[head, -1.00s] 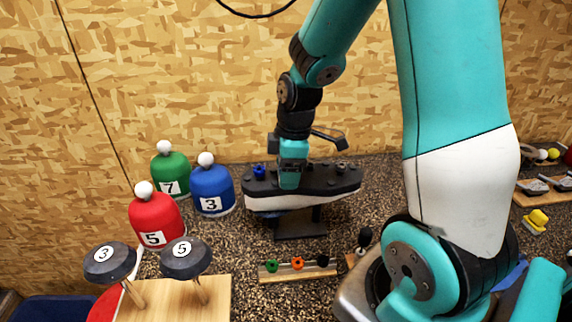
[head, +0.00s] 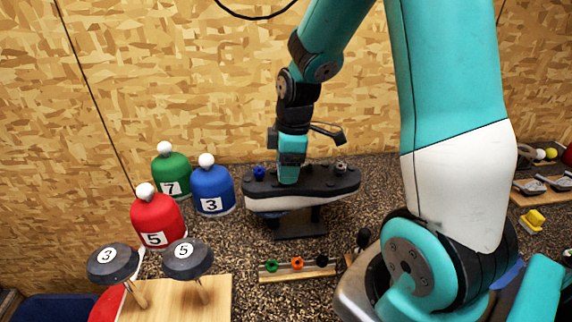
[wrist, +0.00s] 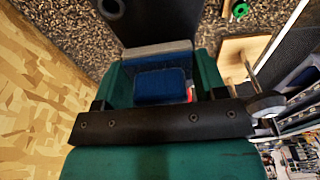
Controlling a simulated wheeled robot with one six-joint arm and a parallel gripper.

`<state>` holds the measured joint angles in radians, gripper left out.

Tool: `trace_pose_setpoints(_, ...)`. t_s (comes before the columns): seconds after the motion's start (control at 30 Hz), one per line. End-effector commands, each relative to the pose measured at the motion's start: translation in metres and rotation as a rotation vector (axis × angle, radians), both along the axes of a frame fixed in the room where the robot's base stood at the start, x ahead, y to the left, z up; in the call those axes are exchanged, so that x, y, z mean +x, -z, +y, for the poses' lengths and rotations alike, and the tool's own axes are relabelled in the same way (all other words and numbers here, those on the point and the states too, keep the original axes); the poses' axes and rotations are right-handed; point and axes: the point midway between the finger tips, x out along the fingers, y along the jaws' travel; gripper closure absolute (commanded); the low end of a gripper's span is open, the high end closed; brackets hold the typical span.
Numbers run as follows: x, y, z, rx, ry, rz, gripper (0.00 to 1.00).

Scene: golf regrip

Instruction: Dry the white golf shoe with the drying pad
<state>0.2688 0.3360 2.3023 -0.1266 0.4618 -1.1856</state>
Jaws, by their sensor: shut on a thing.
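The white golf shoe (head: 318,203) is held sole up on a dark stand in the head view. Its black sole (head: 318,181) faces upward, with a blue fitting (head: 259,173) at the left and a grey one (head: 340,167) at the right. My gripper (head: 288,180) points down at the left-middle of the sole. In the wrist view my gripper (wrist: 160,88) is shut on the blue drying pad (wrist: 160,86), between its green fingers. The dark sole (wrist: 160,22) lies just beyond the pad. I cannot tell whether they touch.
Green (head: 171,174), blue (head: 212,190) and red (head: 156,219) numbered headcovers stand to the left. Two dark numbered covers (head: 187,258) stand on pegs in front. A small rack (head: 298,272) with coloured rings sits before the shoe. The wooden wall is close behind.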

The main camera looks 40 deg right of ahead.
Motion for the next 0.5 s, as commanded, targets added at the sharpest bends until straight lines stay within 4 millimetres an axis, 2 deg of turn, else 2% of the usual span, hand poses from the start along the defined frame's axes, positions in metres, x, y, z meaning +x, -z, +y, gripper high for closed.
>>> trace_pose_setpoints(0.03, 0.000, -0.012, 0.000, 0.000, -0.001, -0.001, 0.59)
trace_pose_setpoints(0.1, 0.000, -0.020, 0.000, 0.000, -0.001, -0.001, 0.59)
trace_pose_setpoints(0.5, 0.000, -0.058, 0.000, 0.001, -0.001, -0.001, 0.59)
